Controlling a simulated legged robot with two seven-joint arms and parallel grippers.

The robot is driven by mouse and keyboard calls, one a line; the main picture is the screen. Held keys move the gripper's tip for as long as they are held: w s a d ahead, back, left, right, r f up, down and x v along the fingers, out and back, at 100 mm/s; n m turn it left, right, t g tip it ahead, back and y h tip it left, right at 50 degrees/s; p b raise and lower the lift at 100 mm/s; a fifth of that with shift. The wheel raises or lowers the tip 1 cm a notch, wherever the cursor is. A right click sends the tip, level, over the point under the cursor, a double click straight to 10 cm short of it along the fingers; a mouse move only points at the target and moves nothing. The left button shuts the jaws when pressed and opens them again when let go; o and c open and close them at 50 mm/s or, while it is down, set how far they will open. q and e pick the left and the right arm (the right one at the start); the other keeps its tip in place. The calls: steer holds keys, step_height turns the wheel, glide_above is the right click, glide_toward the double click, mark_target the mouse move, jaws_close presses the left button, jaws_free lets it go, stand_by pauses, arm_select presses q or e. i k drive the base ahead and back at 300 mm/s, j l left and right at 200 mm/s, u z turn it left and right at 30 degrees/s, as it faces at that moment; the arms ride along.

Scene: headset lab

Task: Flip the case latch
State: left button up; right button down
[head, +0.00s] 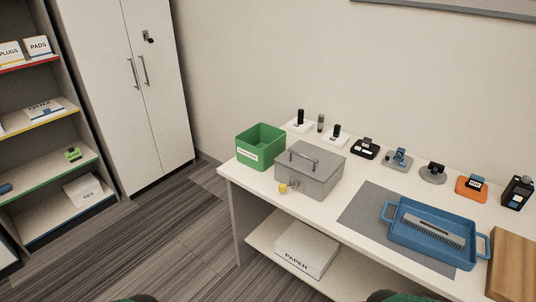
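A grey case (322,177) with a handle (303,157) on its lid stands on the white table, toward the table's left end. Its lid looks shut. A small yellow piece (284,187) shows at the lower front of the case and looks like the latch; it is too small to tell its position or whether it is attached. Neither of my grippers is in view. Dark green rounded shapes at the bottom edge may be parts of my arms.
A green bin (260,160) stands close left of the case. A grey mat (359,211) and blue tray (407,257) lie to the right. Several small devices line the table's back. A wooden block (515,270) is at far right. Table (325,221) is clear before the case.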

mark_target(283, 186)
steer(key=i+j+z, duration=0.25)
steer(key=i+j, duration=1.45)
